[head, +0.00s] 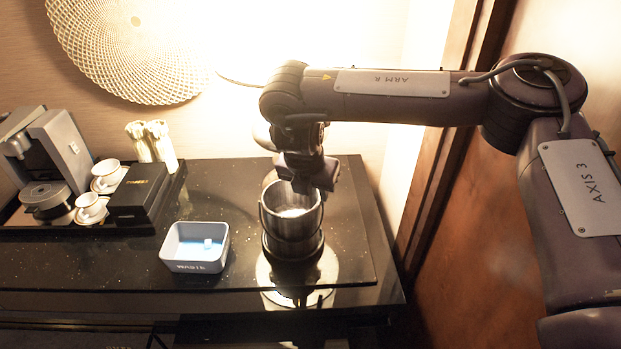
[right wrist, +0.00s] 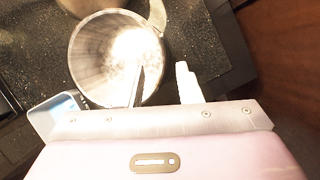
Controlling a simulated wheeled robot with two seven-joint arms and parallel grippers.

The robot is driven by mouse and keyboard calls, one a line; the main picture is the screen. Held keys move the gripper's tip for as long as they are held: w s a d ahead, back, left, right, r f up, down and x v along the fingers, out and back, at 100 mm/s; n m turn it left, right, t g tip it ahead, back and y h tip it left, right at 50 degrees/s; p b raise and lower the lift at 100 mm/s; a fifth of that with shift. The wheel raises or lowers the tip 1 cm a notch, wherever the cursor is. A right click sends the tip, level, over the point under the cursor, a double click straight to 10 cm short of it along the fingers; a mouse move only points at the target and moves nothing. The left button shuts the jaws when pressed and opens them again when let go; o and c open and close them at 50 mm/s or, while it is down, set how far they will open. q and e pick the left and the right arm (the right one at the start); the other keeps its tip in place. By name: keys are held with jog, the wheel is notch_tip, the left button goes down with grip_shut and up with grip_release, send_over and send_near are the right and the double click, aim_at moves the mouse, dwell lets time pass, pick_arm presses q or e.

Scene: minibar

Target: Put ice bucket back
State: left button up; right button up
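The metal ice bucket (head: 292,228) stands upright on the black counter, right of the middle, with pale contents inside. My right gripper (head: 308,183) is over its back rim. In the right wrist view the bucket (right wrist: 92,58) is seen from above, and my right gripper (right wrist: 163,85) shows two spread fingers. One finger overlaps the bucket's opening and the other is outside its wall, with the rim between them. I cannot tell whether either finger touches the wall. My left gripper is not in view.
Farther left are a coffee machine (head: 42,165), cups (head: 91,207) and a black box (head: 137,197) on a tray. A wooden panel (head: 470,220) borders the counter's right side.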

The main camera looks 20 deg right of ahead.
jog(key=v, duration=0.4)
jog(key=shift+r, duration=0.25)
